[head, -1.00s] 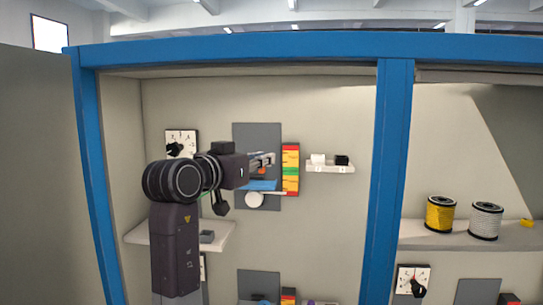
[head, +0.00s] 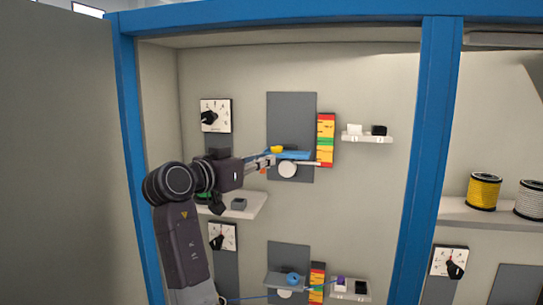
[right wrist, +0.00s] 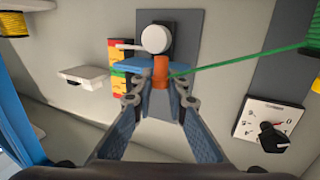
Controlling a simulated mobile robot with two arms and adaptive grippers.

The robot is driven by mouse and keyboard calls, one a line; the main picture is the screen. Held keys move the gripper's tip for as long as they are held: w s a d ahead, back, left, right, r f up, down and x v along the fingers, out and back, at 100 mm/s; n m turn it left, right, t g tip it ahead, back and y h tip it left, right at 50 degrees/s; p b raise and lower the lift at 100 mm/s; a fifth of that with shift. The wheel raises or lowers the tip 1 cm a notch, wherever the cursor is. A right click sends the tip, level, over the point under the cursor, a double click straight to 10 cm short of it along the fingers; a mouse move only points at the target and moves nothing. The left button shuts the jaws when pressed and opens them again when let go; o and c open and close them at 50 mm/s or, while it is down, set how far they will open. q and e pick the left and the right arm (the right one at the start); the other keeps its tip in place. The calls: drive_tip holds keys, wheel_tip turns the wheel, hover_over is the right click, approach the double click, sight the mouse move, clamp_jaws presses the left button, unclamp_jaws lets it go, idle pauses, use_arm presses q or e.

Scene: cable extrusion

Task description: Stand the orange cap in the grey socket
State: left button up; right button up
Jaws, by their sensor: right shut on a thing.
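The orange cap (right wrist: 160,70) is between the fingertips of my right gripper (right wrist: 160,88) in the right wrist view. The gripper is shut on it, in front of the dark grey panel with the blue ledge. In the head view the right gripper (head: 268,162) is left of the ledge, and the cap (head: 264,171) shows as a small orange spot under the fingers. The small dark grey socket (head: 238,204) stands on the white shelf (head: 250,208), below and left of the gripper. My left gripper is not in view.
A green cable (right wrist: 240,62) runs from beside the cap to a green spool (right wrist: 314,35). The blue ledge (head: 296,155) with a white disc (head: 288,169) and a yellow piece (head: 277,149) is close right of the fingers. A small white shelf (head: 367,138) holds two blocks.

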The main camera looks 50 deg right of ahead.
drive_tip(key=w+f, duration=0.1)
drive_tip(key=w+a+f, duration=0.1)
drive_tip(key=w+f+b, duration=0.1)
drive_tip(key=f, duration=0.1)
drive_tip(key=shift+w+a, duration=0.1)
drive_tip(key=shift+a, duration=0.2)
drive_tip(key=w, duration=0.1)
drive_tip(key=w+f, duration=0.1)
drive_tip(key=w, duration=0.1)
drive_tip(key=shift+w+a+f+p, duration=0.2)
drive_tip(key=shift+w+p, duration=0.1)
drive_tip(key=shift+p, duration=0.05)
drive_tip(key=shift+s+f+b, duration=0.1)
drive_tip(key=shift+f+b, duration=0.8)
drive_tip(key=shift+f, duration=0.05)
drive_tip(key=shift+f+b, duration=0.95)
drive_tip(key=shift+f, duration=0.1)
drive_tip(key=shift+f+b, duration=0.25)
drive_tip(key=shift+b, duration=0.15)
drive_tip(key=o, duration=0.9)
